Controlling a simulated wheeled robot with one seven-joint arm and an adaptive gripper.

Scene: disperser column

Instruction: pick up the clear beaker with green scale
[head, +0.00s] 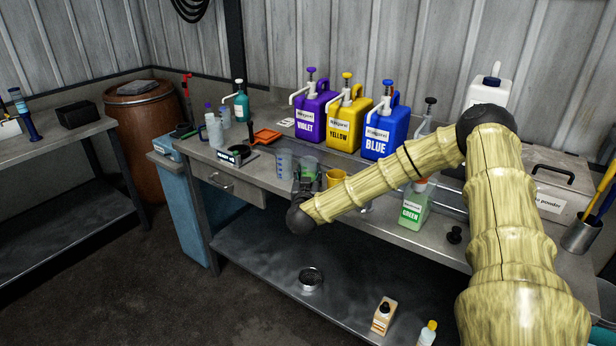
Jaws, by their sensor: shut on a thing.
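The clear beaker with green scale (311,164) is near the front of the workbench, upright as far as I can see, tinted green. My gripper (308,181) reaches it from the front and is shut on it. My wrist and fingers hide the beaker's lower part, so I cannot tell whether it still touches the bench top.
A clear beaker with blue marks (284,163) stands close on the left, and a yellow cup (335,178) close on the right. Violet (312,115), yellow (343,123) and blue (384,132) pump jugs stand behind.

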